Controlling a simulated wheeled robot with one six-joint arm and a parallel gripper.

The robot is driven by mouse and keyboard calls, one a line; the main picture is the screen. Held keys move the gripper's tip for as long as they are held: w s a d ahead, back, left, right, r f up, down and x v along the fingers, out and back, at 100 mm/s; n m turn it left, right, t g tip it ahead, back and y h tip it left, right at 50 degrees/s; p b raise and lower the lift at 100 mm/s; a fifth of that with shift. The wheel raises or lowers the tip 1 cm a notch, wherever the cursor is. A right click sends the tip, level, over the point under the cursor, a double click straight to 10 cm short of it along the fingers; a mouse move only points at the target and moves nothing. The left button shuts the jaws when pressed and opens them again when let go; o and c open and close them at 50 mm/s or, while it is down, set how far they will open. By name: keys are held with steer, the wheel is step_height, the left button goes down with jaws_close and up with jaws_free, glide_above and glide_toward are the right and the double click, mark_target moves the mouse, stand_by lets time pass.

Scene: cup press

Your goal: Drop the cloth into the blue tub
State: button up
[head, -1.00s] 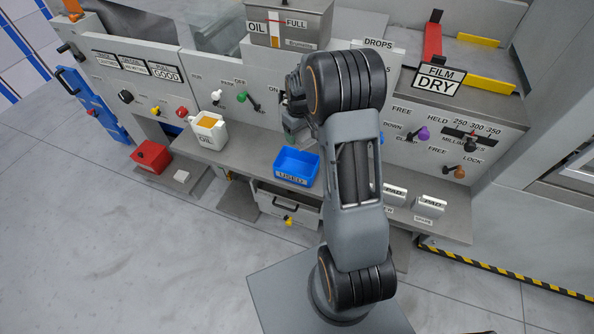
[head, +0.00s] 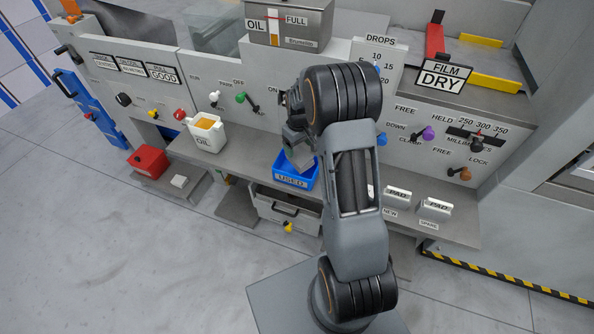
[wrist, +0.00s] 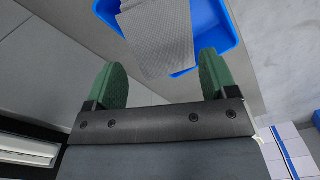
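The grey cloth (wrist: 160,38) is a flat sheet over the blue tub (wrist: 228,28) in the wrist view, beyond my fingertips. My gripper (wrist: 161,58) has its two green fingers spread wide, with visible gaps between them and the cloth. In the head view the blue tub (head: 290,180), labelled USED, sits on the grey ledge. A grey piece, apparently the cloth (head: 304,160), hangs or stands at its opening, just below my wrist. I cannot tell whether the cloth rests in the tub or is still in the air. My fingers are hidden in the head view.
A white oil jug (head: 205,134) stands on the ledge left of the tub. A panel of knobs and levers rises behind. An open drawer (head: 284,207) is below, and a red box (head: 148,160) stands at left.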

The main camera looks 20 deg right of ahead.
steer(key=o, duration=0.3)
step_height(320, 180, up, 14)
steer(key=shift+f+p, duration=0.1)
steer(key=shift+p, duration=0.6)
stand_by(0.5)
